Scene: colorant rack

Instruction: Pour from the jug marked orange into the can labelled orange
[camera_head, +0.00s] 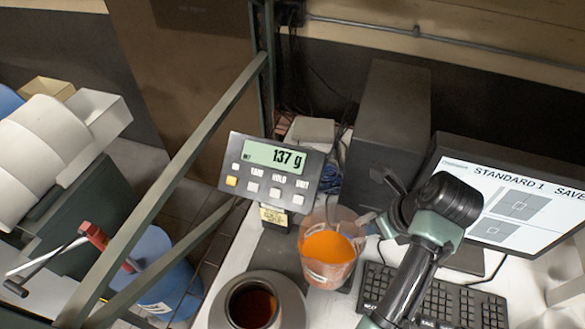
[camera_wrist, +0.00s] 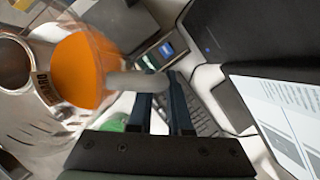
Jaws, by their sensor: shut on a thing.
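The clear jug (camera_head: 328,279) holds bright orange liquid and is just right of and behind the open can (camera_head: 272,283) in the head view. My gripper (camera_head: 374,222) is shut on the jug's handle. In the wrist view the handle (camera_wrist: 136,82) runs to my fingers (camera_wrist: 158,98), and orange fills much of the jug (camera_wrist: 100,50). The round can mouth (camera_wrist: 14,64) is at the left edge there, with a dark brown-orange inside. No stream of liquid shows.
A scale display (camera_head: 274,168) behind the can reads 137 g. A keyboard (camera_head: 450,303) and a monitor (camera_head: 515,195) stand to the right, and a black computer case (camera_head: 392,130) behind. A green metal post (camera_head: 180,165) crosses left of the can.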

